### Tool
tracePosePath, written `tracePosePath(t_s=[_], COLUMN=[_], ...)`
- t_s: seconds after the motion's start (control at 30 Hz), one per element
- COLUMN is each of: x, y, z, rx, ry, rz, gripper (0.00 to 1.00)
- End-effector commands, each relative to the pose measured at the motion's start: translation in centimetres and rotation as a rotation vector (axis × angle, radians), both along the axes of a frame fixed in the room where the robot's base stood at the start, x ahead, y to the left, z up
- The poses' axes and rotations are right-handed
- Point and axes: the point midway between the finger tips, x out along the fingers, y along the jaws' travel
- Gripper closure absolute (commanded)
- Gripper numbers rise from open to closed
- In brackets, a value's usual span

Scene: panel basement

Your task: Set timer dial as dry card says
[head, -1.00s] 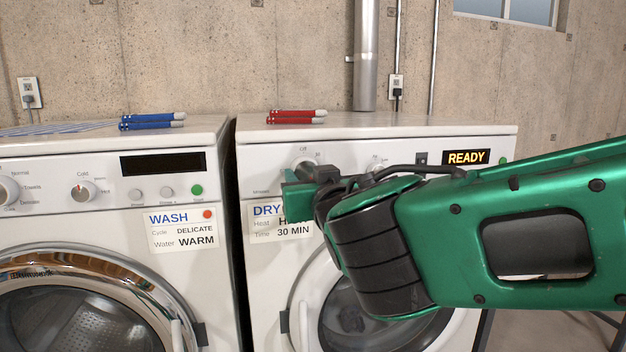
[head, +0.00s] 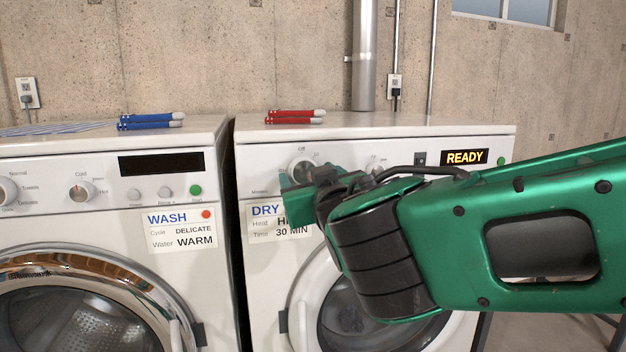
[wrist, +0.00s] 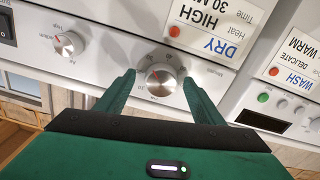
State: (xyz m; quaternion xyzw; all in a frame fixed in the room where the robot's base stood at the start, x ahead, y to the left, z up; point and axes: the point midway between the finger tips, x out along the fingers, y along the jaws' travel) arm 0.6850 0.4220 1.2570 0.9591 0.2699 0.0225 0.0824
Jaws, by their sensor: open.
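The DRY card (head: 262,224) on the right machine reads Time 30 MIN and Heat HIGH; the wrist view (wrist: 212,25) shows it upside down. The timer dial (wrist: 161,79) is a silver knob with a red mark and small numbers around it. It also shows in the head view (head: 299,166), partly covered by my gripper. My gripper (wrist: 160,82) is open, its two green fingers on either side of the dial. I cannot tell whether they touch it. In the head view my gripper (head: 297,188) is in front of the panel.
A second knob (wrist: 68,44), labelled High and Medium, and a black switch (wrist: 5,25) are beside the dial. The dryer display (head: 465,157) reads READY. The washer's WASH card (head: 180,230) is to the left.

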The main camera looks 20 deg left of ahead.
Motion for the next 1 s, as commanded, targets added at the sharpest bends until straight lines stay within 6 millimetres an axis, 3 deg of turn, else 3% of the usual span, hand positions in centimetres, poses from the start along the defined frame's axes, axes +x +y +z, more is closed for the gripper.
tracePosePath(t_s=[0.6, 1.0], x=[-7.9, -8.6], y=[-5.1, -5.6], z=[0.0, -0.1], rx=[-0.001, 0.000], ry=[-0.001, 0.001], rz=[0.000, -0.001], gripper=[0.38, 0.38])
